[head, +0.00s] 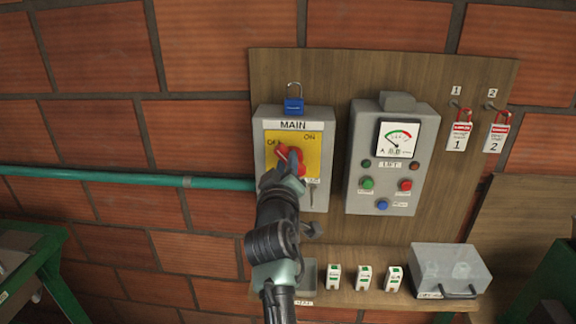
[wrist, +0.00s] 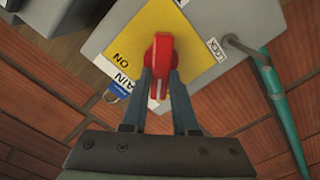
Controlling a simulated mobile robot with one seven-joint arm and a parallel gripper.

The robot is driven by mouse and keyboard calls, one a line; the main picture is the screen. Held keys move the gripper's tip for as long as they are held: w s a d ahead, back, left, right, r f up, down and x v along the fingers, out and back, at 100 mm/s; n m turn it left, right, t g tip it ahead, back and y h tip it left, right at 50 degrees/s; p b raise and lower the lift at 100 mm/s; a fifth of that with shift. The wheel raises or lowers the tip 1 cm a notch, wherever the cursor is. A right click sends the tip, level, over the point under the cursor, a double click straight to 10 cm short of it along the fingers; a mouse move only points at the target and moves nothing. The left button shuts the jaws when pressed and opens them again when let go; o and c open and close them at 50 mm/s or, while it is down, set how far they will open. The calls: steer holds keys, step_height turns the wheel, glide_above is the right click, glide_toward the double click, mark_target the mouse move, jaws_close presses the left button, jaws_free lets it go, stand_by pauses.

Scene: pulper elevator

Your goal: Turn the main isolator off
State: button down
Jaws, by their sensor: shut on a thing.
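The main isolator is a grey box (head: 263,160) marked MAIN, with a yellow plate (head: 308,150) lettered OFF and ON. Its red rotary handle (head: 283,153) also shows in the wrist view (wrist: 163,54), between my fingers. My gripper (head: 289,166) is shut on the handle. In the head view the handle tilts toward the upper left, near the OFF lettering, which it partly hides. My gripper and arm cover the lower part of the plate. A blue padlock (head: 294,105) sits on top of the box, and its shackle looks open.
A grey control box (head: 361,135) with a gauge and buttons stands right of the isolator. A teal pipe (head: 120,178) enters from the left.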

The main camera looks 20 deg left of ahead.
steer(key=n, duration=0.4)
steer(key=shift+a+f+n, duration=0.15)
steer(key=shift+f+n, duration=0.05)
steer(key=shift+n, duration=0.2)
steer(key=n, duration=0.3)
steer(key=n+p, duration=0.1)
steer(key=shift+f+n, duration=0.25)
steer(key=shift+n, duration=0.05)
steer(key=c, duration=0.7)
jaws_free()
steer(key=shift+s, duration=0.1)
steer(key=b+v, duration=0.3)
steer(key=v, duration=1)
steer(key=shift+b, duration=0.35)
